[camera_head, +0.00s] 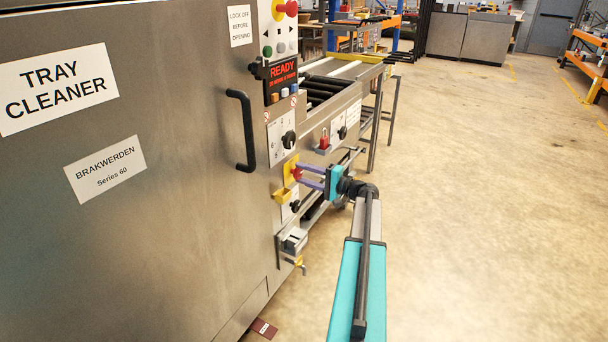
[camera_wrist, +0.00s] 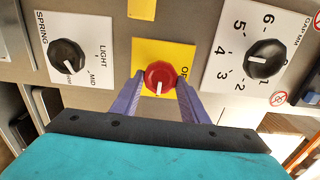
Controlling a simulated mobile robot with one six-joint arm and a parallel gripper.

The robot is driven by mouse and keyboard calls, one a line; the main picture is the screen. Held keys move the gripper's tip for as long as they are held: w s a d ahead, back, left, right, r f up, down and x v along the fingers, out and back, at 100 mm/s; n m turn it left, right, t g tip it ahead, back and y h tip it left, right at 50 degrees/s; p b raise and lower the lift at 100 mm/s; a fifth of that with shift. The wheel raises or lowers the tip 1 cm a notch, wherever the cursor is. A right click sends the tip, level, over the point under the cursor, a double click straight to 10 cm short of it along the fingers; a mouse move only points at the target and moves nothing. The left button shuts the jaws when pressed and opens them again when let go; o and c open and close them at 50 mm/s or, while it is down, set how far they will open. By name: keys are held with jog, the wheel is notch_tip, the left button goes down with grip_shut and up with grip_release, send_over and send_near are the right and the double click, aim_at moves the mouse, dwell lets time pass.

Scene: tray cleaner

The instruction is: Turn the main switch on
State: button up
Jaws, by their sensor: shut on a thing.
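The main switch is a red rotary knob (camera_wrist: 160,76) with a white pointer mark on a yellow plate (camera_wrist: 148,46) in the wrist view. Its pointer is toward the lower edge of that view, and lettering beginning with "O" is partly hidden beside it. My gripper (camera_wrist: 160,86) has its two purple fingers on either side of the knob, shut on it. In the head view, my gripper (camera_head: 300,172) reaches the yellow plate (camera_head: 290,168) on the machine's side panel, and the knob is mostly hidden by the fingers.
A black SPRING knob (camera_wrist: 68,57) and a black numbered knob (camera_wrist: 265,60) flank the switch. A READY display (camera_head: 281,74) and a black door handle (camera_head: 243,130) are above it in the head view. The floor (camera_head: 480,180) to the right is clear.

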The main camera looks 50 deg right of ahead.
jog(key=o, duration=1)
jog(key=v, duration=1.4)
jog(key=shift+p, duration=0.45)
jog(key=shift+f, duration=0.1)
